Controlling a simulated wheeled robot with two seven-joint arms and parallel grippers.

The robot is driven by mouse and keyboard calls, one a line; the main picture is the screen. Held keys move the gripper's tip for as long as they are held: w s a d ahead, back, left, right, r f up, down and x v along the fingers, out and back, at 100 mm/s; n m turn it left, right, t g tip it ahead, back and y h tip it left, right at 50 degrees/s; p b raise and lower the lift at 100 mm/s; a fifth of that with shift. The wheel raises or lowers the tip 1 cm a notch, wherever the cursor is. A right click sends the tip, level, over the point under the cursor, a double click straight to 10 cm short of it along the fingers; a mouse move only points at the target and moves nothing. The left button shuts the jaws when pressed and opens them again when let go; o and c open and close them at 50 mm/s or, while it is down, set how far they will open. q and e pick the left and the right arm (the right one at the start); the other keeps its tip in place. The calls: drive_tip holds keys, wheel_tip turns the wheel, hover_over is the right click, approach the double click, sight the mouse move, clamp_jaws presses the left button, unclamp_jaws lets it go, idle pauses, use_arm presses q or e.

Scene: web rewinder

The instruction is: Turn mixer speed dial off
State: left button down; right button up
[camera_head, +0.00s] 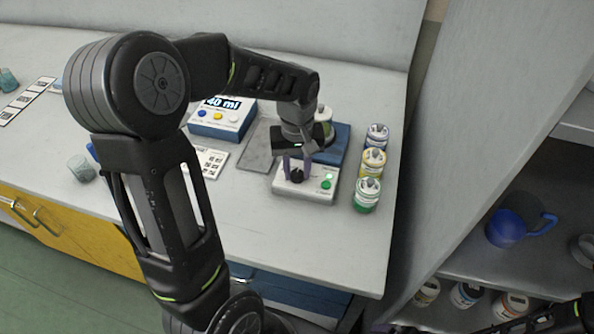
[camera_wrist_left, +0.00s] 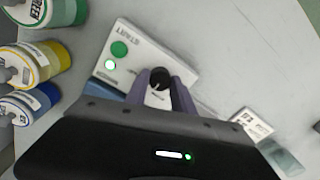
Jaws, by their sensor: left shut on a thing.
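The mixer's white control panel (camera_head: 319,188) is near the right end of the bench, with a black speed dial (camera_head: 296,176) and a green button (camera_head: 326,184). My left gripper (camera_head: 297,167) points down over the panel, its two purple fingers on either side of the dial. In the left wrist view the dial (camera_wrist_left: 158,82) sits between the fingertips (camera_wrist_left: 161,88), and the gripper is shut on it. A small light (camera_wrist_left: 110,65) beside the green button (camera_wrist_left: 119,49) glows green.
Three jars stand right of the mixer: blue-lidded (camera_head: 377,136), yellow (camera_head: 372,162) and green (camera_head: 367,195). A blue dispenser box (camera_head: 222,118) showing "40 ml" stands to the left. The bench front (camera_head: 290,230) is clear. A shelf with a blue jug (camera_head: 506,229) is at right.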

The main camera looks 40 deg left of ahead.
use_arm(q)
drive_tip(key=n, duration=0.3)
drive_tip(key=shift+n+b, duration=0.3)
drive_tip(key=n, duration=0.3)
drive_tip(key=shift+n, duration=0.3)
drive_tip(key=n, duration=0.6)
drive_tip(key=shift+b, duration=0.3)
drive_tip(key=shift+n, duration=0.3)
drive_tip(key=c, duration=1.1)
unclamp_jaws()
drive_tip(key=shift+r, duration=0.1)
